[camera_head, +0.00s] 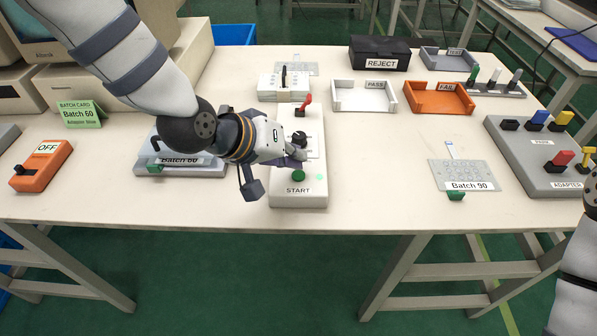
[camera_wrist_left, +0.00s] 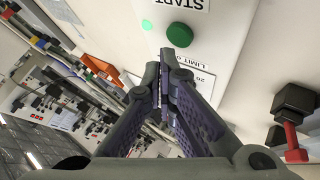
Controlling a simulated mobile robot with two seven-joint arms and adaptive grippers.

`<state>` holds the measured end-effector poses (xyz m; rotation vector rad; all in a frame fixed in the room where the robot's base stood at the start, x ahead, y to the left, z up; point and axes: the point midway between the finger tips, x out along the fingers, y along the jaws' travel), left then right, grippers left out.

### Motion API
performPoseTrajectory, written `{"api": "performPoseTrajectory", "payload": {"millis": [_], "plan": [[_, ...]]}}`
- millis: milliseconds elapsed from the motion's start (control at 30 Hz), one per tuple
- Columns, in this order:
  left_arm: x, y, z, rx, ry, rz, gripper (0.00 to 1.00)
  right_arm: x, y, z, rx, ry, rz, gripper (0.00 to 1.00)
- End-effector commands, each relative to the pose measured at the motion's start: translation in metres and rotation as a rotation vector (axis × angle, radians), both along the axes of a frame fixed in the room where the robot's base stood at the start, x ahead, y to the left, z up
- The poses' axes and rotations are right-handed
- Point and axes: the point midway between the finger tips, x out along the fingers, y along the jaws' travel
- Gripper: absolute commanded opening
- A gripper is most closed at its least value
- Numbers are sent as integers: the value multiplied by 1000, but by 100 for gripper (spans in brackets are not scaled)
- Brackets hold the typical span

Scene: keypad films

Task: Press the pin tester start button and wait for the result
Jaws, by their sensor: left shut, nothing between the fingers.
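The pin tester (camera_head: 312,195) is a pale box standing upright in depth on the table's front middle. Its green start button (camera_head: 299,175) sits above the START label, and it also shows in the wrist view (camera_wrist_left: 180,35). A small pale green lamp (camera_head: 320,177) is beside the button; in the wrist view the lamp (camera_wrist_left: 147,25) looks green. My left gripper (camera_head: 299,154) is shut and empty over the tester, just behind the button. In the wrist view its fingertips (camera_wrist_left: 168,58) point at the button, seemingly a little short of it. The gripper partly covers the limit label.
A red lever (camera_head: 307,103) and a black knob (camera_head: 299,138) stand on the tester behind the gripper. A Batch 60 card (camera_head: 82,114) and orange OFF box (camera_head: 42,166) are left. PASS tray (camera_head: 364,97), FAIL tray (camera_head: 438,99) and Batch 90 film (camera_head: 463,174) are right.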

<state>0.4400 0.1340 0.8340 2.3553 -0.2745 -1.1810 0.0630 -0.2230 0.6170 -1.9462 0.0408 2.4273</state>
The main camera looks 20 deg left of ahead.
Motion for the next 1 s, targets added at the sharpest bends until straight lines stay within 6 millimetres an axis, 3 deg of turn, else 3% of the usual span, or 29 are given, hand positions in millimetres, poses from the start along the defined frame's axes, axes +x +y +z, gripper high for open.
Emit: {"api": "performPoseTrajectory", "payload": {"millis": [733, 1000], "plan": [[0, 0, 0, 0, 0, 0, 0, 0, 0, 0, 0, 0, 0, 28], [0, 0, -9, 0, 0, 0, 0, 0, 0, 0, 0, 1, 0, 28]]}}
